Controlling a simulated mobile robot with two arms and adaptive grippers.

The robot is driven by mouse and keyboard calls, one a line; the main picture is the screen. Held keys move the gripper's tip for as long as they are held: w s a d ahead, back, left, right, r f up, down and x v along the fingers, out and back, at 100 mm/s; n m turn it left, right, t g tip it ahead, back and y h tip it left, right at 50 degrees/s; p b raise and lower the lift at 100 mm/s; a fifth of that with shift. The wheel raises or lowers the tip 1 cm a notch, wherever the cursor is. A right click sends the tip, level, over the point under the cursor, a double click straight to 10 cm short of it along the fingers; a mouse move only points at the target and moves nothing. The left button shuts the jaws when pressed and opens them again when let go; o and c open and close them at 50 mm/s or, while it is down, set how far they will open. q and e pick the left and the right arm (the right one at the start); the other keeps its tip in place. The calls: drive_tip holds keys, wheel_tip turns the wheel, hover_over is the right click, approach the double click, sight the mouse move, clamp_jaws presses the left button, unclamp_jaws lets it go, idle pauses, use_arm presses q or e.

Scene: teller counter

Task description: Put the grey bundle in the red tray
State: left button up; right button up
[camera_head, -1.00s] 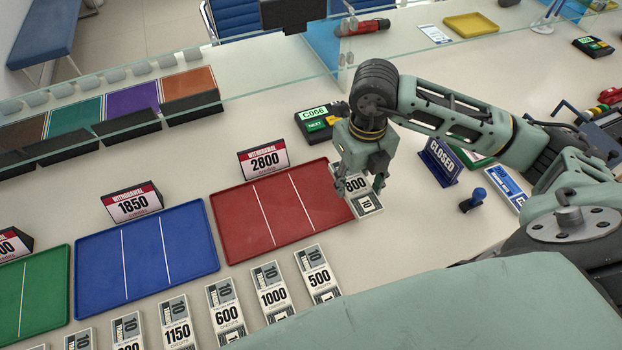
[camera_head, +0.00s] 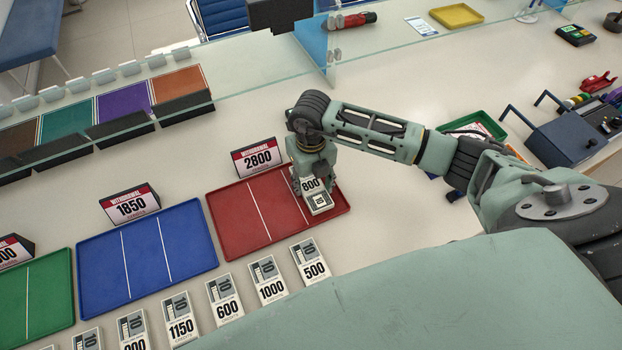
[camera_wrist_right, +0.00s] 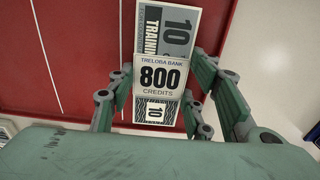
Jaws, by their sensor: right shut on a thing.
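The grey bundle (camera_head: 319,201) is banded and marked 800. My right gripper (camera_head: 311,186) is shut on it, over the right compartment of the red tray (camera_head: 233,221). In the right wrist view the bundle (camera_wrist_right: 160,75) sits between the fingers (camera_wrist_right: 160,105), with the red tray (camera_wrist_right: 60,55) behind it. Whether the bundle touches the tray floor I cannot tell. The tray has two white divider lines, and its left and middle compartments look empty. My left gripper is out of view.
A row of other bundles, such as 500 (camera_head: 311,262) and 1000 (camera_head: 268,280), lies in front. The blue tray (camera_head: 146,254) is to the left. A glass screen (camera_head: 240,118) runs behind.

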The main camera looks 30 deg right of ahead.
sight(311, 186)
drive_tip(key=o, duration=0.7)
drive_tip(key=shift+f, duration=0.15)
drive_tip(key=o, duration=0.5)
drive_tip(key=shift+r, duration=0.6)
wheel_tip(311, 186, up, 11)
drive_tip(key=b, duration=0.2)
drive_tip(key=shift+r+b, duration=0.1)
drive_tip(key=shift+b, duration=0.2)
drive_tip(key=shift+s, duration=0.15)
